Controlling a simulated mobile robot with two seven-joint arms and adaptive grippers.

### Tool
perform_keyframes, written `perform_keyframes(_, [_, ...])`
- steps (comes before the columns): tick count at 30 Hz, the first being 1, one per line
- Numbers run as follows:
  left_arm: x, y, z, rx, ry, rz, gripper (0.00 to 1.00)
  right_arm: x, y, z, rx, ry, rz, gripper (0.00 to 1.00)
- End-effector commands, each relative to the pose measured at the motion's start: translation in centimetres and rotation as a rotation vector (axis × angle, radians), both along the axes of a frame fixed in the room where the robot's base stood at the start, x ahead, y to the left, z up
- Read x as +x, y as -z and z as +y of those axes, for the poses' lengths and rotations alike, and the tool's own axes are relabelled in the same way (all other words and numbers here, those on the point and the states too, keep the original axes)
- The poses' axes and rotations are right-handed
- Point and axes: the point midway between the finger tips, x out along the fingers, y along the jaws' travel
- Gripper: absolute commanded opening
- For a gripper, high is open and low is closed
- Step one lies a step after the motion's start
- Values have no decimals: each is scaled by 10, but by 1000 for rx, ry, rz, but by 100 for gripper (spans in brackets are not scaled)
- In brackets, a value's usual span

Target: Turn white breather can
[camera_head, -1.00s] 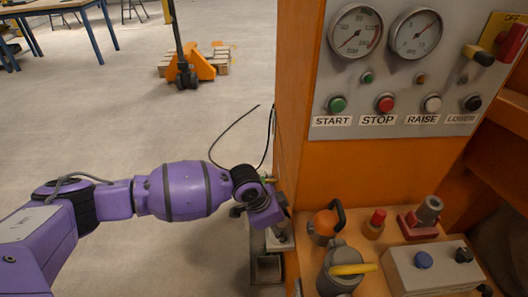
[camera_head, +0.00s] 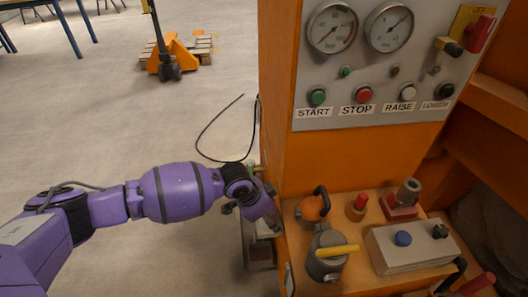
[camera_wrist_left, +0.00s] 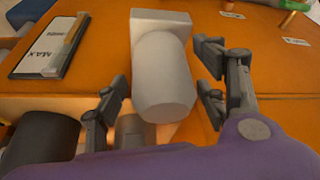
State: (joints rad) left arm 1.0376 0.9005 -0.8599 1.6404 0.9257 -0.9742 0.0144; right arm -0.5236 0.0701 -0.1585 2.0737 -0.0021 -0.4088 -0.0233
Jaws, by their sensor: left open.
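The white breather can (camera_wrist_left: 164,82) is a pale cylinder on a square white base, in the middle of the left wrist view, on an orange surface. My left gripper (camera_wrist_left: 160,70) is open, with one finger on each side of the can. A gap shows between the can and the right-hand fingers; whether the left-hand finger touches it I cannot tell. In the head view my left gripper (camera_head: 262,214) is at the left side of the orange machine, and it mostly hides the can there. My right gripper is not in view.
The orange machine (camera_head: 277,120) carries a panel of gauges and buttons (camera_head: 375,65). Its ledge holds a grey can with a yellow handle (camera_head: 327,255) and a grey button box (camera_head: 412,247). A black-framed gauge plate (camera_wrist_left: 50,47) lies left of the can. Open floor extends left.

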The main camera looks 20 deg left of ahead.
Motion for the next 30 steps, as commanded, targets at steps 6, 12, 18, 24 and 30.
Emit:
perform_keyframes(6, [2, -7, 1, 0, 0, -6, 65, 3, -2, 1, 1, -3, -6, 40])
perform_keyframes(12, [-6, -35, 11, 2, 1, -8, 65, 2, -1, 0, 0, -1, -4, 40])
perform_keyframes(18, [-18, -75, 24, 2, 1, -6, 65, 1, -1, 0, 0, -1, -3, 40])
perform_keyframes(24, [-27, -103, 32, 0, 1, -3, 65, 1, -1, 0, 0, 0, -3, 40])
perform_keyframes(30, [-30, -111, 35, 1, 1, -1, 65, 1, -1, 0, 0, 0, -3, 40])
